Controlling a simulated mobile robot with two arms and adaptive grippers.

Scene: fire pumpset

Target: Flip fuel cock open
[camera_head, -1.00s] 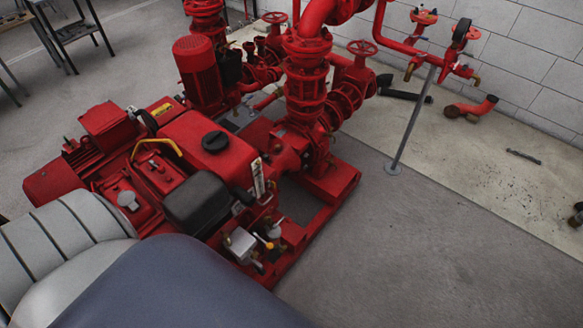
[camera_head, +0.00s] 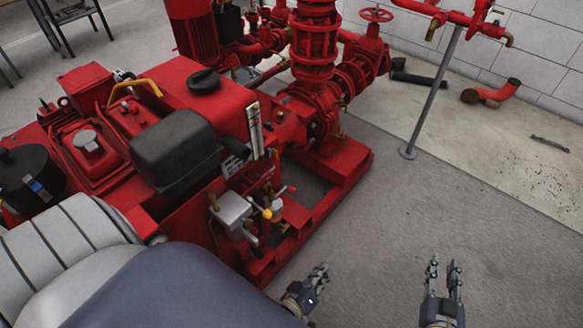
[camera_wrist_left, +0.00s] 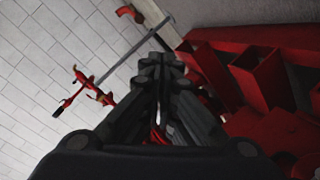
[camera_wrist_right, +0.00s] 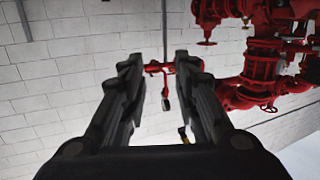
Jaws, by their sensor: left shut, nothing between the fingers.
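The red engine of the pumpset (camera_head: 215,90) fills the middle left of the head view. On its near right side is a cluster of small parts: a silver block (camera_head: 233,210), a yellow knob (camera_head: 267,213) and a small red-tipped lever (camera_head: 290,189). I cannot tell for sure which of these is the fuel cock. My left gripper (camera_head: 321,271) is shut and empty, to the lower right of this cluster and apart from it. It also shows in the left wrist view (camera_wrist_left: 162,68). My right gripper (camera_head: 443,267) is open and empty, further right over the floor; it also shows in the right wrist view (camera_wrist_right: 156,75).
The red base frame (camera_head: 325,205) runs along the engine's right side. A grey post (camera_head: 430,105) stands on the floor behind my grippers. The floor on the right is mostly clear. A loose red pipe elbow (camera_head: 492,93) lies near the wall.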

